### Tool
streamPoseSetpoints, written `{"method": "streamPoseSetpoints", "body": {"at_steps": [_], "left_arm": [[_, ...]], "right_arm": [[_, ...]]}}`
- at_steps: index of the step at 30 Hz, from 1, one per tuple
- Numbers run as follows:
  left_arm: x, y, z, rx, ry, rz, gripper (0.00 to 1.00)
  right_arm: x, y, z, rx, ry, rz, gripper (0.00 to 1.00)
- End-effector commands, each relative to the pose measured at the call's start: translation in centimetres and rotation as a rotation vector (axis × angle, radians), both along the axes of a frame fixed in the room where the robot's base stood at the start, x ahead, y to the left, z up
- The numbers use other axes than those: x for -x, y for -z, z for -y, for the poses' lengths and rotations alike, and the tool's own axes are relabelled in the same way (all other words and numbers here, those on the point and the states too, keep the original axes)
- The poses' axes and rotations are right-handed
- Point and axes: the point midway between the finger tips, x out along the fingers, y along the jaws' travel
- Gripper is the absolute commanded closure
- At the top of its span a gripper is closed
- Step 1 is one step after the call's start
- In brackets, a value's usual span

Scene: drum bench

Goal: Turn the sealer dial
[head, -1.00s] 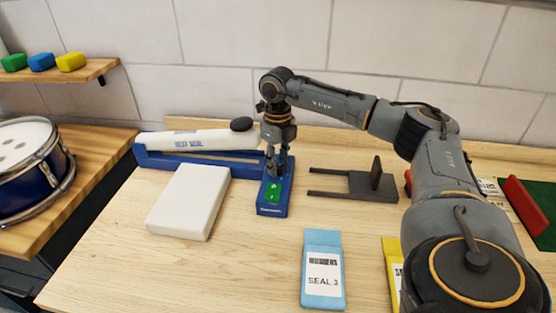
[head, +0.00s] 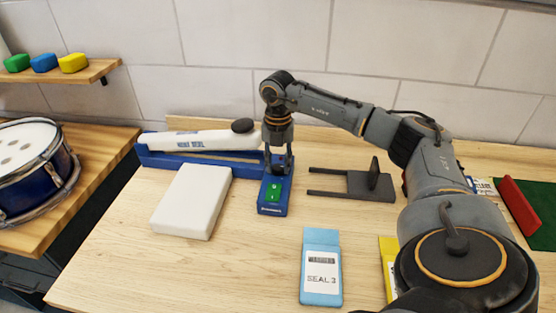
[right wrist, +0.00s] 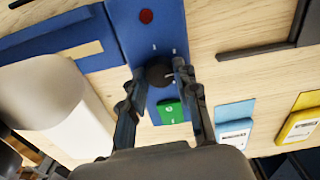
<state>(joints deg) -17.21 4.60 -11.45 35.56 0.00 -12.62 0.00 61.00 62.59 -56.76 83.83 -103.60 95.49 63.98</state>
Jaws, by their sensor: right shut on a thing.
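The heat sealer (head: 205,158) has a blue base and a white arm marked with "SEAL", with a black knob (head: 243,125) on its end. Its blue control box (head: 272,208) carries a green switch (head: 274,191). In the right wrist view the round black dial (right wrist: 158,74) sits on the blue box, between a red light (right wrist: 146,16) and the green switch (right wrist: 170,112). My right gripper (head: 279,170) points down over the box. In the right wrist view its fingers (right wrist: 158,78) are shut on the dial from both sides. My left gripper is not in view.
A white block (head: 192,201) lies left of the control box. A dark forked stand (head: 352,184) is to its right. A blue pouch marked "SEAL 3" (head: 321,268) and a yellow pouch (head: 388,262) lie in front. A blue drum (head: 35,170) stands at left.

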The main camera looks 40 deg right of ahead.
Motion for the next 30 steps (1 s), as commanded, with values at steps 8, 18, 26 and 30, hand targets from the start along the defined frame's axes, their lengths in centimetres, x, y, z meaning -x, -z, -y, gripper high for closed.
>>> {"method": "streamPoseSetpoints", "body": {"at_steps": [8, 18, 26, 30], "left_arm": [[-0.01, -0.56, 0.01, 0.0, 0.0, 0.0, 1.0], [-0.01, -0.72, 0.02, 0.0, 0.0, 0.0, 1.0], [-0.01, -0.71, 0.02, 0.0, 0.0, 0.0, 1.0], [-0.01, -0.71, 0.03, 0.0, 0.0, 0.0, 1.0]], "right_arm": [[-0.12, -0.22, 0.09, 0.002, 0.161, 0.006, 1.0], [-0.13, -0.2, 0.11, 0.001, 0.235, 0.006, 1.0], [-0.14, -0.2, 0.13, 0.001, 0.24, 0.007, 1.0], [-0.15, -0.21, 0.13, 0.001, 0.239, 0.008, 0.67]]}}
